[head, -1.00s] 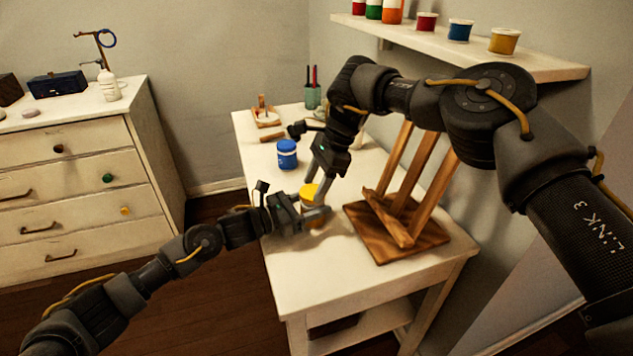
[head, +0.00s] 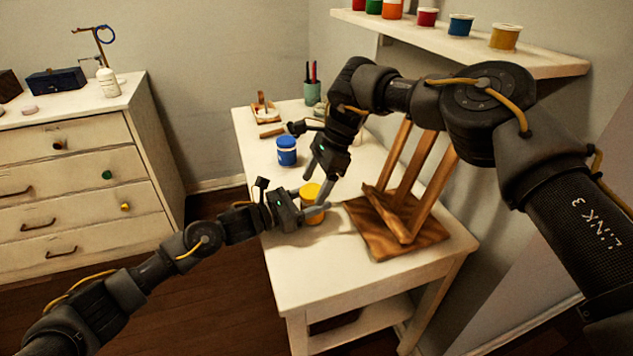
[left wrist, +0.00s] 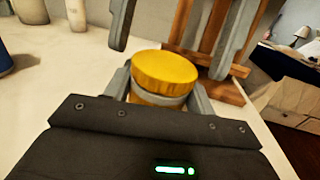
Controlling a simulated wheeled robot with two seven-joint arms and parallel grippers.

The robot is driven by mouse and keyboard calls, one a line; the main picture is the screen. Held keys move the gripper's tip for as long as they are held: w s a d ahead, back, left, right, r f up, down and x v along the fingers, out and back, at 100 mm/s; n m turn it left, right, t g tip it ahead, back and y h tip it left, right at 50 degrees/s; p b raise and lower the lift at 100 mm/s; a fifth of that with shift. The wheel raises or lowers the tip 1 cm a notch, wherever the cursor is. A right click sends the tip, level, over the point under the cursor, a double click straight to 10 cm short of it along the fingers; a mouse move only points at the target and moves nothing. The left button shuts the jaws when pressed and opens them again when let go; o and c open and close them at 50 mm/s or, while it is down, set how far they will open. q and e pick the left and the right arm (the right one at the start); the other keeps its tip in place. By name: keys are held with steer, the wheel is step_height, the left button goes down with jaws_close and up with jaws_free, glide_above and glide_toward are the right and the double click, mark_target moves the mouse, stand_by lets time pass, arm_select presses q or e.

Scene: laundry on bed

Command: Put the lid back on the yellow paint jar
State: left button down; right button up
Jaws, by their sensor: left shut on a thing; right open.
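The yellow paint jar (head: 312,216) stands near the front left edge of the white table. Its yellow lid (left wrist: 165,70) sits on top of the jar and looks about level; a pale band shows beneath it in the left wrist view. My left gripper (head: 313,209) is shut around the jar's body, one finger on each side (left wrist: 157,98). My right gripper (head: 316,183) is open just above the lid, pointing down. In the left wrist view its two fingers stand apart on either side of the lid, not touching it.
A wooden easel (head: 400,215) stands right of the jar, close to my right arm. A blue jar (head: 287,151), a green brush cup (head: 313,93) and a small wooden item (head: 264,110) are farther back. A wall shelf (head: 470,45) holds paint pots. The table's front is clear.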

steer(key=shift+r, duration=2.2)
steer(key=shift+c, duration=0.4)
